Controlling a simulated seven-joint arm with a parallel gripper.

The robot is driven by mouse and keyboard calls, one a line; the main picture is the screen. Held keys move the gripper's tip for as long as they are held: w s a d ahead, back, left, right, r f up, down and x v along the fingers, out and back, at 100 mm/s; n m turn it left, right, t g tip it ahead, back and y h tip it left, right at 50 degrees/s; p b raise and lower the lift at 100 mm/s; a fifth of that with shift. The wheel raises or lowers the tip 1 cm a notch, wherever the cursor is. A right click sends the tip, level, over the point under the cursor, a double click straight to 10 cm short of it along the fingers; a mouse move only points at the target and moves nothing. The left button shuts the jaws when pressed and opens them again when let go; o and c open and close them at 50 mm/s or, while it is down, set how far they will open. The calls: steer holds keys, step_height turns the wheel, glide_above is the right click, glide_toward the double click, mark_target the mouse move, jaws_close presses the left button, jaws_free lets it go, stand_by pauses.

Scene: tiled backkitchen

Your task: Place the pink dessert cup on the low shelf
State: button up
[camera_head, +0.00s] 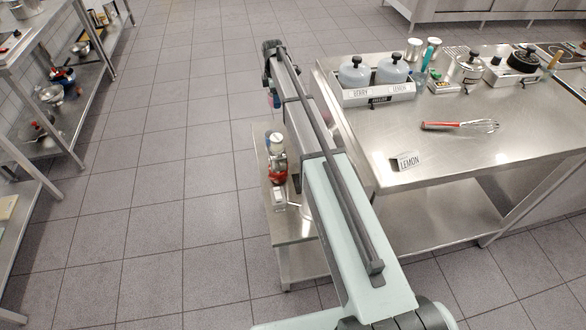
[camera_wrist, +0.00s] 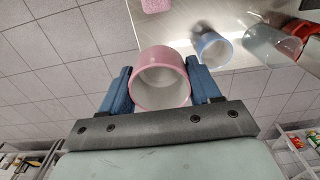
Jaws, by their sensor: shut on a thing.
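In the wrist view the pink dessert cup (camera_wrist: 159,57) sits between the two blue fingers of my gripper (camera_wrist: 161,82). The fingers are shut on its sides, and its pale open mouth faces the camera. In the head view my arm hides most of the gripper and cup; only a little blue and pink shows near the arm's far end. A low steel shelf (camera_head: 290,232) stands left of the big table, partly behind my arm. In the wrist view a steel surface (camera_wrist: 180,23) lies beyond the held cup; I cannot tell the gap between them.
A light blue cup (camera_wrist: 213,50), a clear jar (camera_wrist: 272,45) and a pink item (camera_wrist: 156,5) are on the surface beyond. The low shelf bears a red-based jar (camera_head: 277,172) and a small white box (camera_head: 279,196). The steel table (camera_head: 450,160) stands right of my arm.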

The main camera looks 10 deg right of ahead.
mark_target(277, 127)
steer(key=shift+f, duration=5.9)
steer(key=shift+f, duration=0.1)
steer(key=o, duration=1.1)
step_height(277, 127, up, 12)
steer(key=shift+r, duration=0.1)
